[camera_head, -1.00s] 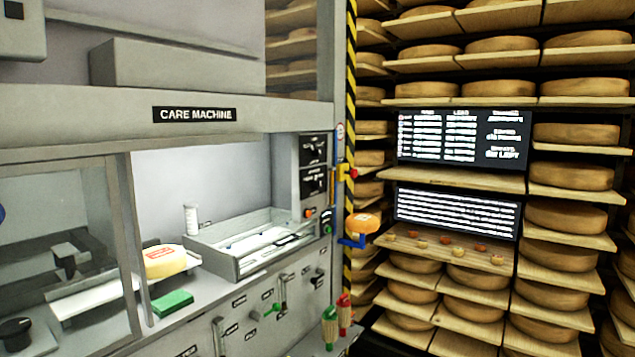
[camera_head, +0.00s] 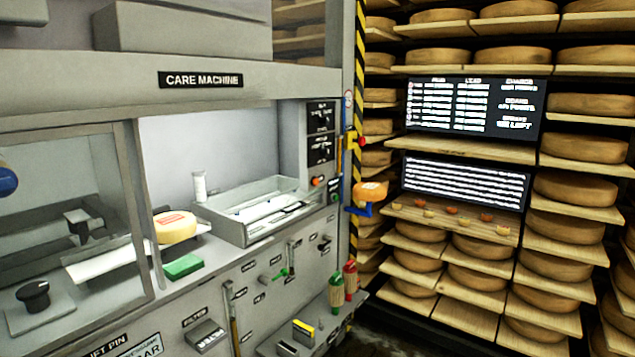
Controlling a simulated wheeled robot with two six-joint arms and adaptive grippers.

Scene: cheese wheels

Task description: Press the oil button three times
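No oil button can be told apart by its label. On the right post of the care machine (camera_head: 60,75), an orange knob or button (camera_head: 318,181) sits under two black dial panels (camera_head: 320,132). A small dark panel with a green part (camera_head: 334,190) is beside it. Levers and fittings with small unreadable labels, one of them green (camera_head: 276,275), line the lower front. Neither gripper shows. A blue rounded part (camera_head: 7,180) cuts in at the left edge; I cannot tell what it is.
A metal tray (camera_head: 245,232), a white cylinder (camera_head: 199,186), a yellow cheese (camera_head: 175,227) and a green block (camera_head: 183,266) are on the counter. Shelves of cheese wheels (camera_head: 574,190) and two screens (camera_head: 474,107) fill the right.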

